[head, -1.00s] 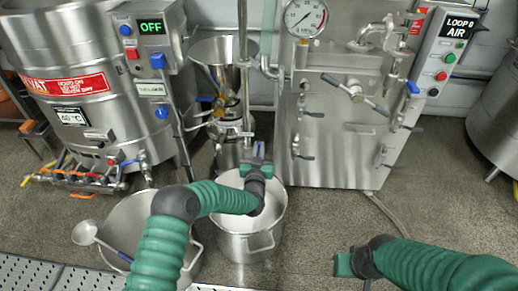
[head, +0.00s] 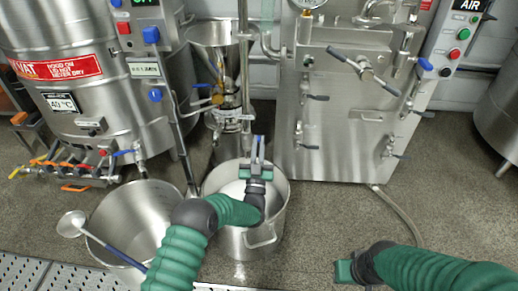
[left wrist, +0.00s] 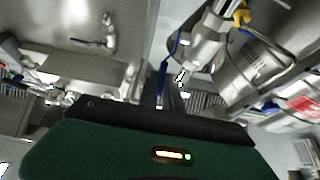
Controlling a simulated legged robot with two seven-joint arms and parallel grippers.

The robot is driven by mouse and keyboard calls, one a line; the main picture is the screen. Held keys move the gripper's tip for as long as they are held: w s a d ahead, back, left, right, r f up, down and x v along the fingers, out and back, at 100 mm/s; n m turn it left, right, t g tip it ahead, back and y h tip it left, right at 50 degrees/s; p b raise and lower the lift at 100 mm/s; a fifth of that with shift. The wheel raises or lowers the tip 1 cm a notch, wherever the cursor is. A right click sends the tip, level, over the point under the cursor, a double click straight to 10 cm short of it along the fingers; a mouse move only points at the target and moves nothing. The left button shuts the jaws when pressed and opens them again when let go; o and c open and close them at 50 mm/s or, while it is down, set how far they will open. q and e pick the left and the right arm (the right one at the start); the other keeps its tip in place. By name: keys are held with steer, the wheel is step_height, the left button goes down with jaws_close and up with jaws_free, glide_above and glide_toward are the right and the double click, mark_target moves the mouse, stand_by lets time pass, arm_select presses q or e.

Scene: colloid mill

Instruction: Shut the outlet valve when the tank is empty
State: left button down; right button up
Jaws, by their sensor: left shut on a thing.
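My left gripper (head: 258,147) is above the rear of the steel pot, below the funnel-topped mill (head: 224,118). It is shut on a blue lever, which shows in the left wrist view (left wrist: 168,70) running down to the jaws. I take this lever for the outlet valve's handle; the valve body is hard to make out. The steel tank (head: 25,105) on the left has a 40 °C label and a row of small valves at its foot. The tank's inside is not in view. My right gripper (head: 345,271) is low at the right; its fingers cannot be made out.
A steel pot (head: 283,195) with pale contents stands under my left gripper. Another pot (head: 100,222) stands left of it, with a ladle (head: 72,224) across its rim. A steel cabinet (head: 335,125) with levers is behind. Floor at the right is mostly clear, with a hose (head: 402,215).

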arm_select(q)
steer(key=shift+s+f+t+b, duration=0.25)
steer(key=shift+f+t+b, duration=0.3)
steer(key=shift+b, duration=0.45)
arm_select(e)
steer(key=shift+s+x, duration=0.15)
steer(key=shift+x, duration=0.6)
steer(key=shift+s+x, duration=0.2)
steer(key=shift+x, duration=0.5)
arm_select(q)
steer(key=shift+r, duration=0.1)
arm_select(e)
steer(key=shift+f, duration=0.1)
arm_select(q)
steer(key=c, duration=1.5)
jaws_free()
